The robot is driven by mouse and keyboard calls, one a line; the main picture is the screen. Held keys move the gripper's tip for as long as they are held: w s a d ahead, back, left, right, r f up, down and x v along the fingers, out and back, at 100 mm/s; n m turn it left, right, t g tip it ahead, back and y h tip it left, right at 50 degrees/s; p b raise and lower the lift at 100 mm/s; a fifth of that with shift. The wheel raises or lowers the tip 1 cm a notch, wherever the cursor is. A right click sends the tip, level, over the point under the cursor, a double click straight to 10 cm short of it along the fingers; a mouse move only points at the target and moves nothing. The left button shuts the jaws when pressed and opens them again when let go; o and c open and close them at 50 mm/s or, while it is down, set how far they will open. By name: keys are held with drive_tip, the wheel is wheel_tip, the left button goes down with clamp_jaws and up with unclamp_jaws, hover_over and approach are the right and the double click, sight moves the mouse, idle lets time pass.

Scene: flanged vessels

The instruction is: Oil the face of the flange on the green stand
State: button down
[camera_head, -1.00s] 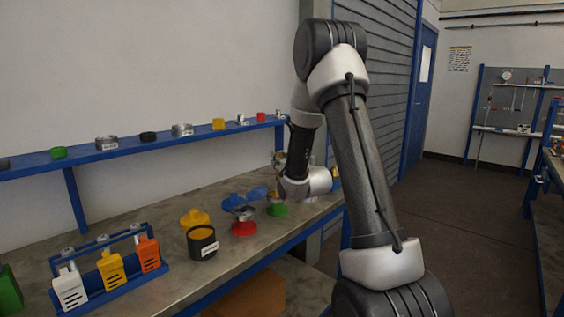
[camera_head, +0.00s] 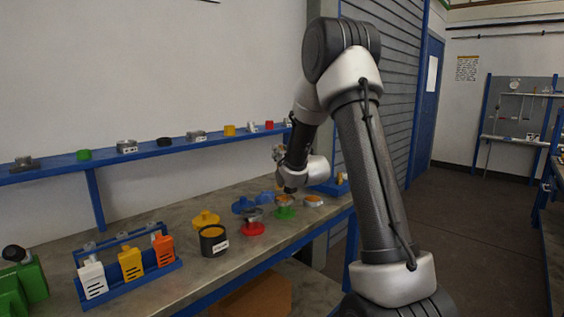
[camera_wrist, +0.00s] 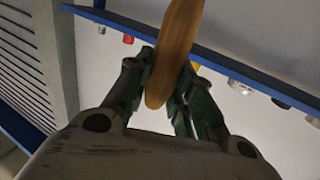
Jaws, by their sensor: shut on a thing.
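The green stand (camera_head: 284,213) is on the bench, with a metal flange (camera_head: 285,200) on top. My gripper (camera_wrist: 170,72) is shut on a brown wooden handle (camera_wrist: 178,45), which runs between its fingers in the wrist view. The far end of the handle is out of that view. In the head view my wrist is just above and beside the green stand, and the gripper is mostly hidden behind it. I cannot tell whether the held thing touches the flange face.
A red stand (camera_head: 252,229) with a metal flange is left of the green one. A black pot (camera_head: 213,241) with orange contents, a yellow flanged piece (camera_head: 205,219) and blue pieces (camera_head: 243,204) are near. A blue rack (camera_head: 168,267) holds colored tags. A shelf (camera_head: 55,165) runs along the wall.

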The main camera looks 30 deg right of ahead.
drive_tip(key=shift+r, duration=1.35)
